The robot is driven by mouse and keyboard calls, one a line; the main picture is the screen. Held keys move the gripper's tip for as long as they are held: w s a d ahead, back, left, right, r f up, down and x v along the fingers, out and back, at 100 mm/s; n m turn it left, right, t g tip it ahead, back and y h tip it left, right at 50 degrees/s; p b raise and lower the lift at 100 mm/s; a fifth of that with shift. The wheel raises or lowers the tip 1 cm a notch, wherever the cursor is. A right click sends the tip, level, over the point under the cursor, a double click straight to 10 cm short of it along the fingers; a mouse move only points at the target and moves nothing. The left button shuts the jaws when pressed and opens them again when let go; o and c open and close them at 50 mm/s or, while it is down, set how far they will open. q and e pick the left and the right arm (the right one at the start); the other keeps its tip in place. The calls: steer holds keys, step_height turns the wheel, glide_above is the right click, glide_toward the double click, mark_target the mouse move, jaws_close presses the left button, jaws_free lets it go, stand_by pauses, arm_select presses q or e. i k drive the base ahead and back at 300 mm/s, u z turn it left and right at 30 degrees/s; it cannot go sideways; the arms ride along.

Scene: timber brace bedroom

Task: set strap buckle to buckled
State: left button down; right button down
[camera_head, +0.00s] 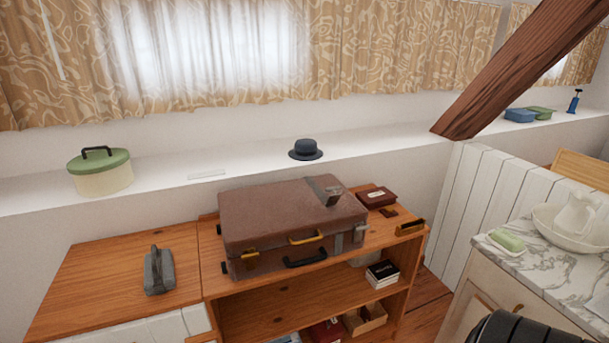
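A brown suitcase (280,220) lies flat and closed on top of a wooden shelf unit. A dark grey strap (324,188) lies over the right part of its lid, with a raised piece near the top right. A small grey metal piece (360,234) shows on the front near the right corner. It may be part of the strap buckle; I cannot tell whether it is fastened. Neither of my grippers is in view.
A grey clamp-like object (158,270) stands on the wooden top left of the suitcase. A dark red box (376,196) lies at its right. A marble-topped washstand (540,262) is at right, and a slanted timber brace (520,70) crosses the upper right.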

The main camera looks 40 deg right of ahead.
mark_target(333, 199)
steer(key=z, duration=0.5)
steer(key=i, duration=0.9)
steer(key=z, duration=0.8)
